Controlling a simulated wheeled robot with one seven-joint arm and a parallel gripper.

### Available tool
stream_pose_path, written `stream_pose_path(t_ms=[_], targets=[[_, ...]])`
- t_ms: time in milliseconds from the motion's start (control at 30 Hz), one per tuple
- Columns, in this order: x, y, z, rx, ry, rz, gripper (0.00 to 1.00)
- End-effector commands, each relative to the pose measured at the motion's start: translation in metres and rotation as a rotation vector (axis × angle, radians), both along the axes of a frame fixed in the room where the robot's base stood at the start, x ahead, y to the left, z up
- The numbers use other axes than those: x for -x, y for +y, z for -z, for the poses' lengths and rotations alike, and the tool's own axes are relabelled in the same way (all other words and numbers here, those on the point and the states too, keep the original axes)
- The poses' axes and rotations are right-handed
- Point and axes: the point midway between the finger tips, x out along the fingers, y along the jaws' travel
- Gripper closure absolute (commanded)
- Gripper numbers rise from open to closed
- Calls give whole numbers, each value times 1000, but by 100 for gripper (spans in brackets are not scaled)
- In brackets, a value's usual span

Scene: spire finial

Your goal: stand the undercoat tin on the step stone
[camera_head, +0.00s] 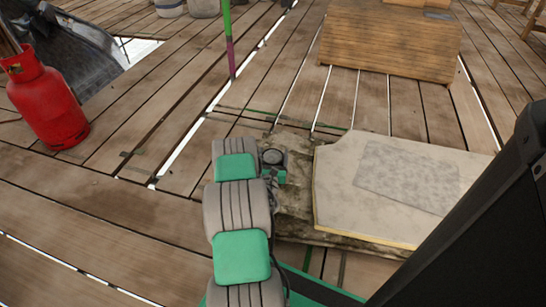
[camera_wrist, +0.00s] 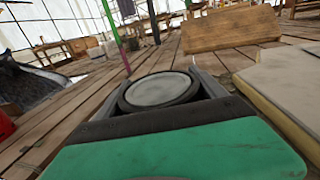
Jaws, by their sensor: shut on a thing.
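The undercoat tin shows in the wrist view as a round grey lid with a dark rim (camera_wrist: 158,91). My gripper (camera_wrist: 160,88) is shut on it, with a finger on each side. In the head view the tin's dark round top (camera_head: 273,156) shows at the end of my arm, and my gripper (camera_head: 274,166) is partly hidden. A rough brown stone block (camera_head: 294,201), which may be the step stone, lies beneath and right of my gripper. The tin's base is hidden, so I cannot tell whether it touches the stone.
A pale slab with a grey patch (camera_head: 340,207) lies right of the tin, over part of the stone. A wooden crate (camera_head: 388,45) stands beyond. A red gas cylinder (camera_head: 48,105) stands left, and a green-purple pole (camera_head: 229,40) rises ahead. The plank floor has gaps.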

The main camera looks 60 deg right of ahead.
Motion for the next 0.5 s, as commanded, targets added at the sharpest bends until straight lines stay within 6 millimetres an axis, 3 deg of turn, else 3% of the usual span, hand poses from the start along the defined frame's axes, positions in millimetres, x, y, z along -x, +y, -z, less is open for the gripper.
stream_pose_path(t_ms=[267,300,500], targets=[[-1,-1,2,3,-1,-1,90],[0,0,2,0,0,0,17],[0,0,2,0,0,0,1]])
